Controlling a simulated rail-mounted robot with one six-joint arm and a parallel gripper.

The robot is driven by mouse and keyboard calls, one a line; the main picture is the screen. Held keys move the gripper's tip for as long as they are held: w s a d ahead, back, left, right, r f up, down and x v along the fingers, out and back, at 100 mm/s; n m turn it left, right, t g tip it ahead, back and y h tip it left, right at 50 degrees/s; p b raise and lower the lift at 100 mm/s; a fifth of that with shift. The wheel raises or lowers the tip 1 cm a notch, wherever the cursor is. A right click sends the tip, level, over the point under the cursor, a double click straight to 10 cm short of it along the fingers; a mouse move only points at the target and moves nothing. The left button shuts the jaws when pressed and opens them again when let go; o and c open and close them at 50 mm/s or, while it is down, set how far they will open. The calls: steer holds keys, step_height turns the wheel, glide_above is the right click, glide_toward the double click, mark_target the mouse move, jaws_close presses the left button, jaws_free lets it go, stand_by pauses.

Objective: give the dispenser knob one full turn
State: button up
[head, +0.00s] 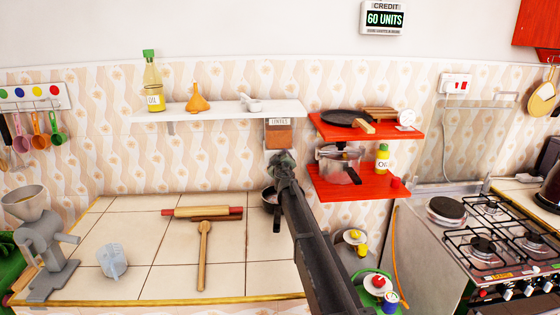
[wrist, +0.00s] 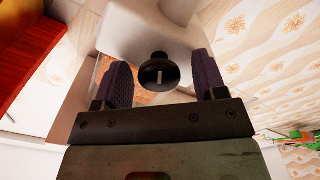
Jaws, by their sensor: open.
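The dispenser (head: 279,134) hangs below the white shelf, with a label and brown contents behind its clear front; its pale body (wrist: 150,28) fills the top of the wrist view. Its knob (wrist: 158,74) is round and black with a short white mark, upright in the wrist view. My gripper (wrist: 160,60) is open, with one dark padded finger on each side of the knob and a gap showing on both sides. In the head view my gripper (head: 281,160) is just below the dispenser and hides the knob.
Red shelves (head: 368,190) with a pressure cooker (head: 338,164) and oil bottle (head: 382,158) are close on the right. A rolling pin (head: 202,212) lies on the counter to the left.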

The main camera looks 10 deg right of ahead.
steer(key=s, duration=1)
steer(key=shift+s+a, duration=0.4)
